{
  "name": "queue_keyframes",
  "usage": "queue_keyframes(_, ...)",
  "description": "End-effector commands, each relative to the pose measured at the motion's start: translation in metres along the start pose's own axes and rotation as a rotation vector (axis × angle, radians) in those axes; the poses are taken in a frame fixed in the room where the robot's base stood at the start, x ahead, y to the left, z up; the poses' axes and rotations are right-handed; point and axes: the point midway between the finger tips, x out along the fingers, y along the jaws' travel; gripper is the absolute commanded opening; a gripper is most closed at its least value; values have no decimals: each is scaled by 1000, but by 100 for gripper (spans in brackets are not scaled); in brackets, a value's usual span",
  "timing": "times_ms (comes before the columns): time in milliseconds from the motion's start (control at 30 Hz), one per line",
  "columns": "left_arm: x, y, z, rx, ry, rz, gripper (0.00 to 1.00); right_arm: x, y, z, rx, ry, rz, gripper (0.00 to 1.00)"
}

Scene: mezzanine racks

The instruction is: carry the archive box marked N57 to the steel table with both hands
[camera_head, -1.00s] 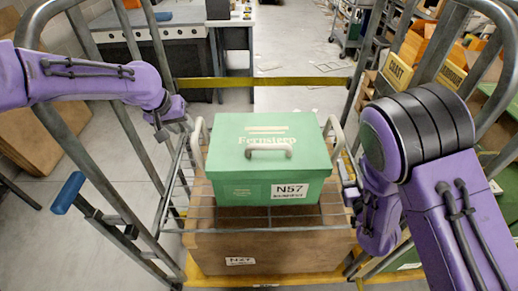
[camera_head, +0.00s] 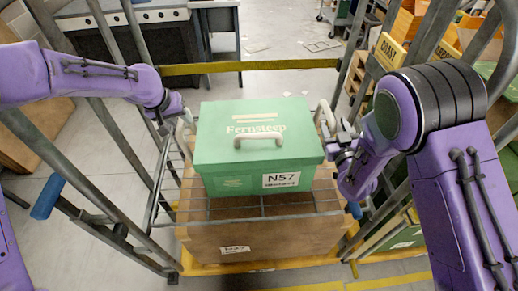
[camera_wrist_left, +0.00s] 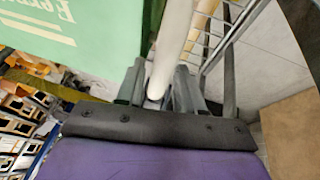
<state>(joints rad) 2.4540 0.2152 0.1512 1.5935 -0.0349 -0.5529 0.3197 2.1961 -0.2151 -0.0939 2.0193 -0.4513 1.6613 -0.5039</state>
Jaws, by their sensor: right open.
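The green archive box marked N57 (camera_head: 235,150) sits upright on a brown carton (camera_head: 265,238) inside a wire-sided cage cart, with a grey lid handle and a pale handle at each side. My left gripper (camera_head: 187,117) is at the box's left handle. In the left wrist view, the fingers of my left gripper (camera_wrist_left: 160,88) stand on either side of the pale handle (camera_wrist_left: 176,40); whether they press on it is unclear. My right gripper (camera_head: 346,140) is open, close beside the right handle (camera_head: 325,117); its fingertips are partly hidden.
The cart's grey tube frame (camera_head: 105,140) rises on both sides, close to my arms. A yellow bar (camera_head: 290,66) crosses behind the box. A grey counter (camera_head: 125,22) stands at the back left. Shelves with orange bins (camera_head: 405,25) stand at the right.

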Motion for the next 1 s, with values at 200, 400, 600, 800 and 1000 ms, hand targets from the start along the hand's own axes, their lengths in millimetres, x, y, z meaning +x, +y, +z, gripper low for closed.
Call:
queue_keyframes(200,31,-1,0,-1,0,-1,37,31,-1,0,0,0,-2,55)
queue_keyframes(400,38,-1,0,0,1,0,37,39,-1,0,-1,-2,-2,55)
queue_keyframes(600,38,0,0,1,1,0,37,38,0,0,-1,-2,-1,55)
queue_keyframes(800,38,0,0,1,0,0,0,38,0,0,-1,-1,0,0)
queue_keyframes(1000,38,0,0,0,0,-1,0,38,1,0,-2,-1,0,0)
